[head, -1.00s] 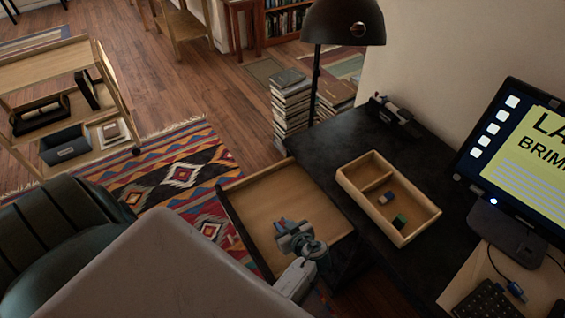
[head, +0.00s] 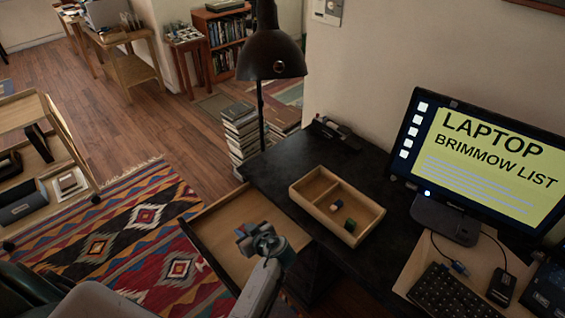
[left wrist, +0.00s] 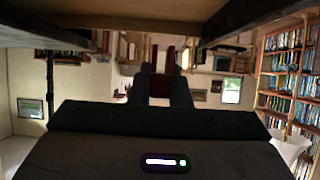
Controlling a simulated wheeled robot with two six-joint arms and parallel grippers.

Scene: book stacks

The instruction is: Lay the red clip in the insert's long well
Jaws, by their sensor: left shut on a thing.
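The wooden insert (head: 362,233) lies on the black desk, with a divider between an empty well at its left and a well holding small blocks. My left gripper (head: 262,240) is over the open drawer, to the left of and apart from the insert. In the left wrist view, the fingers of my left gripper (left wrist: 161,88) are shut on a dark red thing, which looks like the red clip (left wrist: 161,84). The clip cannot be made out in the head view. My right gripper is not in view.
The open wooden drawer (head: 222,222) sticks out from the black desk (head: 272,170). A black lamp (head: 270,55) stands behind the desk. The monitor (head: 475,165) and keyboard (head: 452,296) are at the right.

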